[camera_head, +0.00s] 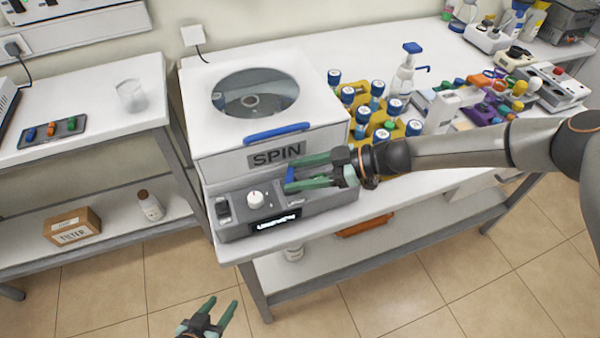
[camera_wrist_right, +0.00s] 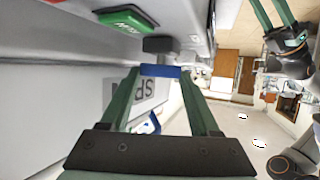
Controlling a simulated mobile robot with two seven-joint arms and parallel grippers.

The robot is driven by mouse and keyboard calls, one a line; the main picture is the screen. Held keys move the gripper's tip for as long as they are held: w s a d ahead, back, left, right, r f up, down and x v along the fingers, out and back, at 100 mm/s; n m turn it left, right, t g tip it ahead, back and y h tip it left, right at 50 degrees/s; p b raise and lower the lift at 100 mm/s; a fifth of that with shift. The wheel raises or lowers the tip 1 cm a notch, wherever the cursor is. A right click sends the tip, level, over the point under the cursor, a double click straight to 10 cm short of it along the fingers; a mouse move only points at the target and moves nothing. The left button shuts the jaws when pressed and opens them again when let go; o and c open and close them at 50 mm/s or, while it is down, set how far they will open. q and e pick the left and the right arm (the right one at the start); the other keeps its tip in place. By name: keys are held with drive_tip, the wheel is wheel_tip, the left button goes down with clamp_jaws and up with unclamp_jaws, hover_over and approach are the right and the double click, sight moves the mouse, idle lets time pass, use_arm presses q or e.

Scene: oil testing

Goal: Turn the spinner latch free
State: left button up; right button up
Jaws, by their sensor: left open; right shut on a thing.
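The white spinner (camera_head: 222,140) stands on the bench with its round-windowed lid down. A blue lid handle (camera_head: 277,133) sits above its SPIN label. The blue latch (camera_wrist_right: 160,71) is on the front of the spinner, beside a grey block. It also shows partly in the head view (camera_head: 290,174), where the fingers cover some of it. My right gripper (camera_head: 292,172) reaches in from the right, its green fingers shut on the latch; they also show in the right wrist view (camera_wrist_right: 160,78). My left gripper (camera_head: 222,310) is open and empty, low in front of the bench.
The grey control panel (camera_head: 233,227) with a white dial is just below the right gripper. Blue-capped bottles in a yellow rack (camera_head: 363,122) stand right of the spinner, under my right arm. A beaker (camera_head: 130,96) stands on the left bench. The floor in front is clear.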

drive_tip(key=shift+w+n+g, duration=0.1)
drive_tip(key=shift+n+g, duration=0.3)
drive_tip(key=o, duration=1.4)
drive_tip(key=shift+c, duration=0.2)
drive_tip(key=shift+w, duration=0.1)
drive_tip(key=shift+m+t, duration=0.3)
drive_tip(key=shift+s+m+t+h, duration=0.15)
drive_tip(key=shift+s+m+t, duration=0.05)
drive_tip(key=shift+m+t, duration=0.6)
drive_tip(key=shift+s+m+t+h, duration=0.15)
drive_tip(key=shift+m+t, duration=0.55)
drive_tip(key=shift+t, duration=0.1)
drive_tip(key=shift+s+m+t, duration=0.1)
drive_tip(key=shift+m+t, duration=0.2)
drive_tip(key=shift+t, duration=0.1)
drive_tip(key=shift+s+a+f+m+t+h, duration=0.1)
drive_tip(key=shift+s+a+m+t+h, duration=0.05)
drive_tip(key=shift+m+t+h, duration=0.25)
